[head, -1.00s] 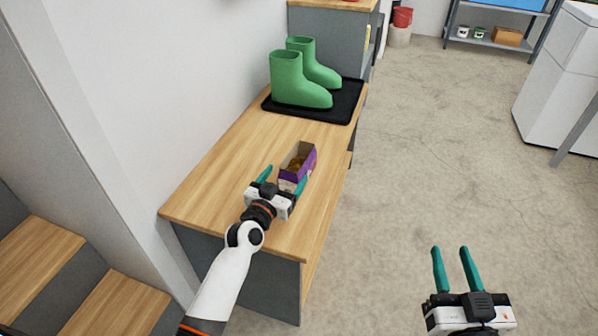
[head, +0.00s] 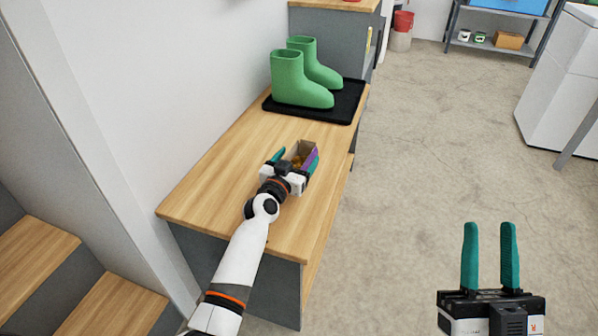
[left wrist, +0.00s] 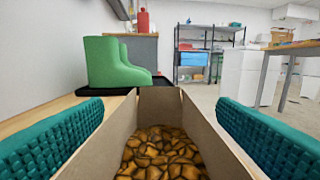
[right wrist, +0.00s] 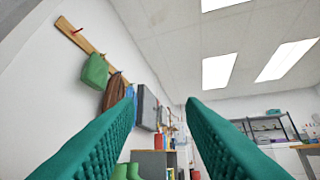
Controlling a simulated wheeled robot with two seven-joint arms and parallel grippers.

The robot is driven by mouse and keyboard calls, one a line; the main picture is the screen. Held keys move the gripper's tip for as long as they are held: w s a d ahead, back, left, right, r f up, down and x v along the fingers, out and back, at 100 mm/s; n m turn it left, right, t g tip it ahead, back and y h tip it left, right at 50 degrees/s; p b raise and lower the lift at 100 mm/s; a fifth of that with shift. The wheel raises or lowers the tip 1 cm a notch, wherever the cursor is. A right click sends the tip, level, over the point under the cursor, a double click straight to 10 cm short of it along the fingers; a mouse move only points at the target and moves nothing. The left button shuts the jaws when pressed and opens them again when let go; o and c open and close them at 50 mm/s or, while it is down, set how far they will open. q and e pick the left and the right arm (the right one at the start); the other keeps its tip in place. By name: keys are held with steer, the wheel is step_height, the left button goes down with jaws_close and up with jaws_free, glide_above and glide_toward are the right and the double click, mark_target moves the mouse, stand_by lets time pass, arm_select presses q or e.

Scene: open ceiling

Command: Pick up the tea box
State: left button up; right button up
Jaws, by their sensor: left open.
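The tea box (head: 309,154) is a small open-topped carton with purple sides on the wooden bench top, partly hidden behind my left gripper (head: 297,160). In the left wrist view the tea box (left wrist: 122,135) stands between the two teal fingers, its top open and brown-gold pieces inside. My left gripper is open, with one finger on each side of the box and a visible gap at the left finger. My right gripper (head: 490,255) is open and empty, over the floor at the lower right, with its fingers pointing up in the picture.
Green boots (head: 300,82) stand on a black tray (head: 343,104) at the bench's far end. The wall borders the bench (head: 215,185) on the left. Bare bench top lies left of the box. Open concrete floor (head: 425,150) is on the right.

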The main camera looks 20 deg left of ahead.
arm_select(q)
steer(key=c, duration=1.1)
steer(key=shift+c, duration=0.2)
steer(key=shift+r, duration=0.15)
